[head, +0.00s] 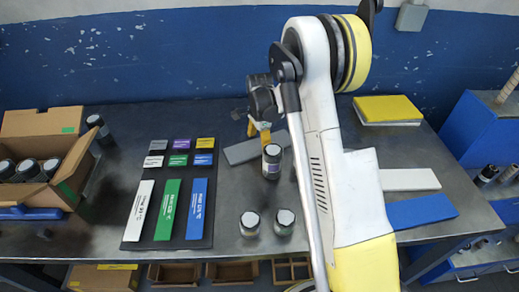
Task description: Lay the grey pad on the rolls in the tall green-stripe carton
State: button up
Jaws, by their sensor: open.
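The grey pad (240,152) lies flat on the table near the middle, partly hidden by my gripper and by a dark roll with a pale top (271,163). My gripper (262,138), with yellow fingers, points down at the pad; it is open, and I cannot tell whether it touches the pad. The open cardboard carton with green marks (70,190) stands at the left edge. Several dark rolls with pale tops (28,170) stand inside it, with no pad on them.
A dark board (131,246) holds white, green and blue bars and small coloured blocks. Two rolls (250,222) (284,221) stand at the front middle. One roll (98,127) is by the carton. A yellow pad stack (388,109) and white (408,180) and blue slabs (420,212) lie right.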

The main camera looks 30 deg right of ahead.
aim_at(259, 145)
jog(key=c, duration=1)
notch_tip(259, 145, up, 10)
jog(key=p, duration=0.4)
